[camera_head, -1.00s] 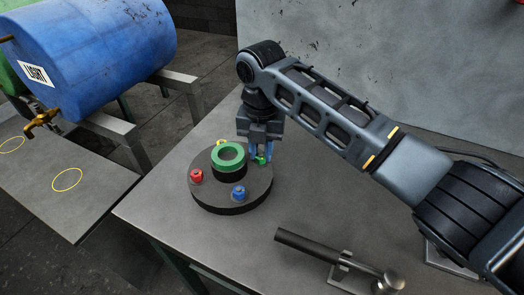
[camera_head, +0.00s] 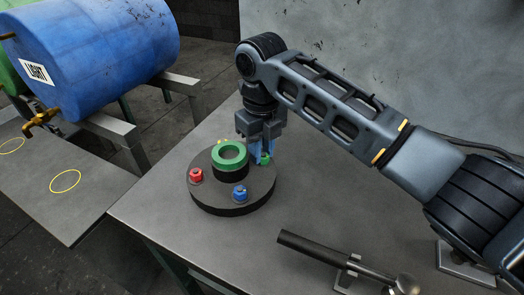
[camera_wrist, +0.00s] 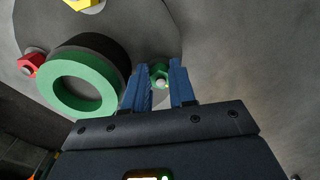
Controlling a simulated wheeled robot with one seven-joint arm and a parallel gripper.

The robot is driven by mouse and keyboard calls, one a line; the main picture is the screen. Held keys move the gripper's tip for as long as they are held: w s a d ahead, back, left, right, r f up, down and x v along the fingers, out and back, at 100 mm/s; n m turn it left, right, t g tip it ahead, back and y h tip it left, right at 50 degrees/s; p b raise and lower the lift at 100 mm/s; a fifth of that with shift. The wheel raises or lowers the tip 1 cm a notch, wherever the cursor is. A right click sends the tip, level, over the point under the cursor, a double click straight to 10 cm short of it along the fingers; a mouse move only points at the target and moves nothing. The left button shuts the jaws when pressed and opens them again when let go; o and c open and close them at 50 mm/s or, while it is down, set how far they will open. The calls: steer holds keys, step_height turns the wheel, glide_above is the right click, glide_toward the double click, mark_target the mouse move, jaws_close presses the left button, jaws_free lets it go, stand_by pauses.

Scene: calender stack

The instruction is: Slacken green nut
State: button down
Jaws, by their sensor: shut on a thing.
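The green nut (camera_head: 265,159) sits on the right side of the round dark plate (camera_head: 228,205), which lies on the grey table. My gripper (camera_head: 261,155) points down at it from above, with its blue fingers shut on the nut. In the wrist view the green nut (camera_wrist: 159,70) shows between the two blue fingertips (camera_wrist: 159,82), with a pale round stud end at its middle. The fingers hide part of the nut's sides in both views.
A green ring (camera_head: 229,155) on a dark hub stands close beside my fingers. A red nut (camera_head: 196,175), a blue nut (camera_head: 239,192) and a yellow nut (camera_head: 222,142) sit around the plate. A dark-handled tool (camera_head: 322,250) lies at the front right.

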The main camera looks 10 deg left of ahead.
steer(key=shift+s+f+n, duration=0.1)
steer(key=shift+n, duration=0.4)
steer(key=c, duration=0.9)
jaws_free()
steer(key=shift+a, duration=0.1)
